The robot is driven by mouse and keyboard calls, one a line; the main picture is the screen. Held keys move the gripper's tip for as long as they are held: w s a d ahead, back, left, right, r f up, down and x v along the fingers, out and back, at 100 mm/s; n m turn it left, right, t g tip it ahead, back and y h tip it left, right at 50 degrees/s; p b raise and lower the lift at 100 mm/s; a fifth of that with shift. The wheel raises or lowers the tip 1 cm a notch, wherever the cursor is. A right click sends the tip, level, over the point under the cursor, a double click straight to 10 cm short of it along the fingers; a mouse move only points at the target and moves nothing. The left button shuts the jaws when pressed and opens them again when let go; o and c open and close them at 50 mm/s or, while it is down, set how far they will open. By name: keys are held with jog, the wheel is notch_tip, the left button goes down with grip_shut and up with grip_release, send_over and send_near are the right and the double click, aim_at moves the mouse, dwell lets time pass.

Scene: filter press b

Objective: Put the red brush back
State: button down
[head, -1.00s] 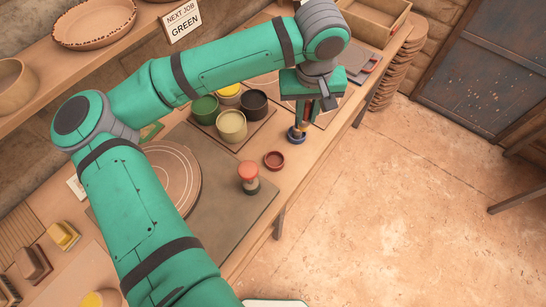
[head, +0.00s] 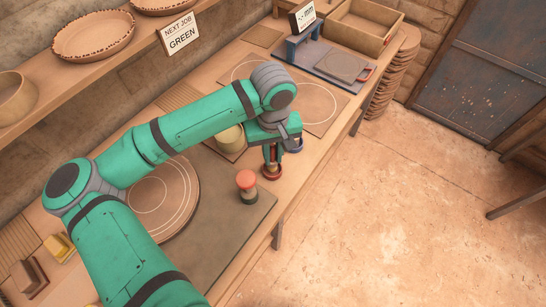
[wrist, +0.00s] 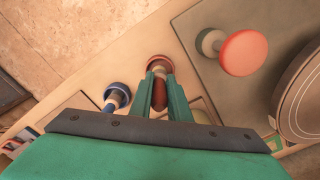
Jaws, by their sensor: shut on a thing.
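My gripper (head: 272,158) is shut on the red brush (wrist: 160,92), whose dark red handle shows between the fingers in the wrist view. The brush points down at the small dark red cup (head: 272,172), which also shows just past the fingertips in the wrist view (wrist: 160,59). The brush's lower end overlaps the cup in both views. I cannot tell whether it rests on the cup's bottom or hangs just above it. A blue cup (wrist: 117,88) with a blue-handled brush in it is close beside; it is partly hidden in the head view (head: 296,147).
A coral-topped knob (head: 247,180) stands close left of the red cup on a grey mat (head: 232,225). A cream pot (head: 230,138) is partly behind my arm. A round wheel (head: 160,205) lies further left. The bench's front edge is close to the cups.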

jog(key=shift+f, duration=0.8)
jog(key=c, duration=1.7)
grip_release()
jog(key=shift+f, duration=0.1)
jog(key=shift+o, duration=0.2)
notch_tip(320, 180, up, 12)
jog(key=shift+s+r, duration=0.1)
